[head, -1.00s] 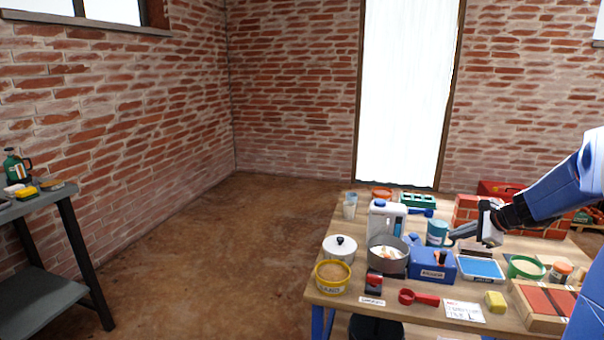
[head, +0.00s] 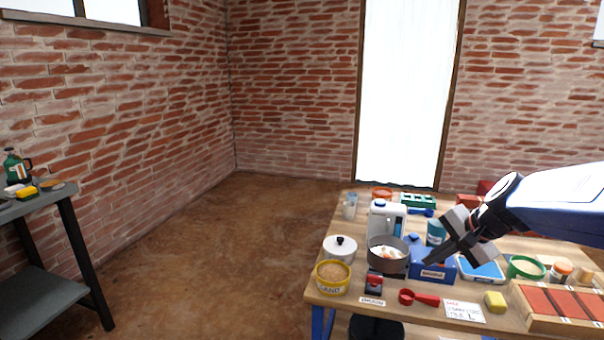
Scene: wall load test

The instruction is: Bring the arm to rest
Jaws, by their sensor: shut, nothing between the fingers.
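My gripper (head: 432,262) is at the end of my blue and white arm, which reaches in from the right edge of the head view. Its fingers are shut with nothing between them and point down to the left. It hangs over the wooden workbench (head: 455,318), in front of the blue box (head: 434,273) and the blue-topped tray (head: 483,268), and hides parts of both. I cannot tell whether the fingertips touch the box or are apart from it.
Close by stand a grey pot (head: 388,262), a white jug (head: 381,218), a yellow sand tub (head: 332,277) and a teal can (head: 436,231). A red scoop (head: 418,298) and a yellow block (head: 495,301) lie at the front. The floor left of the bench is clear.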

